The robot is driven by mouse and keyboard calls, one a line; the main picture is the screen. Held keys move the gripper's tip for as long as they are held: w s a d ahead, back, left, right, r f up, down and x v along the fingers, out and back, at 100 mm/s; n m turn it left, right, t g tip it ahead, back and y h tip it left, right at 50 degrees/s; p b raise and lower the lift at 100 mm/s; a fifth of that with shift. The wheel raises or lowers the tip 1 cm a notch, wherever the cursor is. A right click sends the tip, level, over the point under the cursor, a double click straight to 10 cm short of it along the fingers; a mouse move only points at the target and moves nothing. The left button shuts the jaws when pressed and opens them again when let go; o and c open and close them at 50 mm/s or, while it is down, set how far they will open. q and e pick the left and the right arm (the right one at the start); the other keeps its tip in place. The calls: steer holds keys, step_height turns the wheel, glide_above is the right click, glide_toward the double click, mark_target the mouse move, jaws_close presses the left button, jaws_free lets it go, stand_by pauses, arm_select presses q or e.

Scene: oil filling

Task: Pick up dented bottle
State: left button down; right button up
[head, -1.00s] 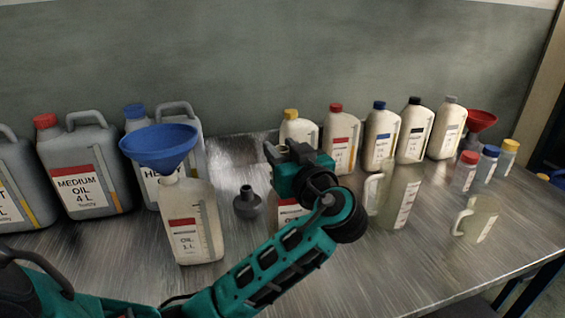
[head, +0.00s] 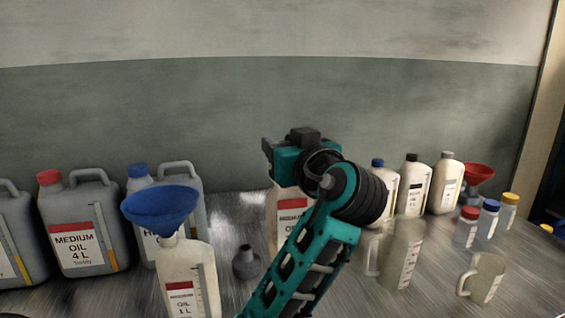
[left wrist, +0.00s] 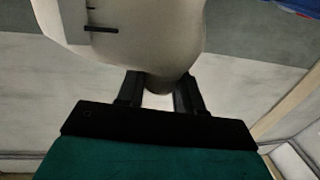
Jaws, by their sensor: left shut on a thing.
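My left gripper (head: 285,160) is shut on the neck of a pale bottle (head: 284,228) with a red-and-white label. The bottle hangs below the gripper, partly hidden by my arm; I cannot make out a dent on it. In the left wrist view the two dark fingers (left wrist: 160,88) close around the bottle's narrow neck, and the pale bottle body (left wrist: 150,38) fills the upper middle. My right gripper is not in view.
Grey canisters (head: 78,228) line the left back. Several bottles (head: 413,187), jugs (head: 402,255) and a red funnel (head: 478,172) stand right.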

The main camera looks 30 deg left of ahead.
arm_select(q)
steer(key=shift+r, duration=1.35)
